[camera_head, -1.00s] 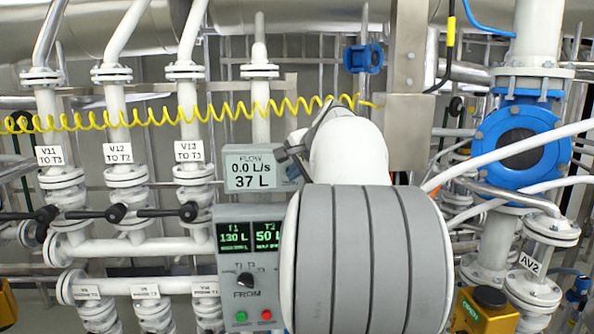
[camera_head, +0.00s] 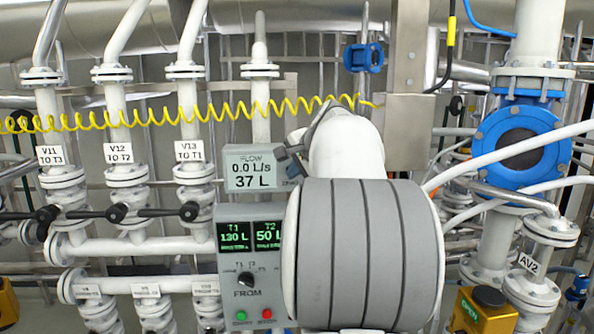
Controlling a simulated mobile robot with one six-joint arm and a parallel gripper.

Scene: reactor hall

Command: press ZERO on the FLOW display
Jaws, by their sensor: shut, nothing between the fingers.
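The FLOW display (camera_head: 250,168) is a grey box left of centre, reading 0.0 L/s and 37 L. Its right side is partly hidden by my arm, and I cannot make out a ZERO button. My gripper (camera_head: 293,158) shows as a dark shape at the display's right edge, its fingers closed. I cannot tell whether it touches the box.
Valves V11, V12 and V13 are at left. A yellow coiled hose (camera_head: 200,117) crosses above. A blue-flanged pipe (camera_head: 520,145) is at right.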

